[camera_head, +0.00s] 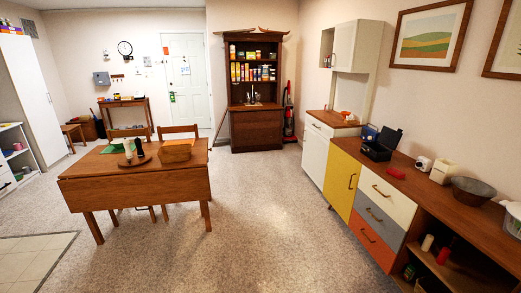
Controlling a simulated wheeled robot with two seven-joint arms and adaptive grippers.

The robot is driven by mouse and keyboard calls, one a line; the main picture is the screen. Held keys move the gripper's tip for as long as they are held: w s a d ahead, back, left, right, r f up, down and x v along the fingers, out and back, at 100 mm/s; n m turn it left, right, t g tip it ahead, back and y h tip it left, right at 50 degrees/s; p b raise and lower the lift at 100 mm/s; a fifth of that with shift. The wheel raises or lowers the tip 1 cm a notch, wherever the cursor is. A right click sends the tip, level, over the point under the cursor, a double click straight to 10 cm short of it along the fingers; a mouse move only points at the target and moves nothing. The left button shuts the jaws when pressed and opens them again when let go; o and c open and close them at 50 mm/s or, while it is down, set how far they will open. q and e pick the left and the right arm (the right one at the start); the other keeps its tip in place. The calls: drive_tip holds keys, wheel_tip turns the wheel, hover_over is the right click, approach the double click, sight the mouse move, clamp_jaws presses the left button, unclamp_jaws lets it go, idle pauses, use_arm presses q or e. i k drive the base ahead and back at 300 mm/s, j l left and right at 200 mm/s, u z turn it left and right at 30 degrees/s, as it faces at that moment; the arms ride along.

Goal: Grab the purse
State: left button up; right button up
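I cannot clearly pick out a purse. A small red item (396,173) lies on the long wooden counter at the right, too small to tell what it is. Near it is a black open-topped box or case (381,147). A small blue item (369,132) is just behind that. A grey shape (101,78) is on the back wall at the left, and I cannot tell if it is a bag or a box. Neither of my grippers is in view.
A drop-leaf table (130,188) with a basket (176,151) and bottles stands at the left. A hutch (257,140) with cereal boxes is at the back. The counter (440,205) runs along the right and also holds a bowl (473,190). The middle floor is clear.

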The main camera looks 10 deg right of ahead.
sight(395, 173)
drive_tip(key=i+z, duration=0.2)
drive_tip(key=i, duration=0.6)
drive_tip(key=i+z, duration=0.4)
drive_tip(key=i+j+z, duration=0.1)
drive_tip(key=i+z, duration=0.25)
drive_tip(key=i+l+z, duration=0.1)
drive_tip(key=i+z, duration=0.8)
drive_tip(key=i+l+z, duration=0.2)
drive_tip(key=i, duration=0.15)
drive_tip(key=i+l+z, duration=0.1)
drive_tip(key=i+z, duration=0.15)
drive_tip(key=i+l, duration=0.2)
drive_tip(key=i, duration=0.2)
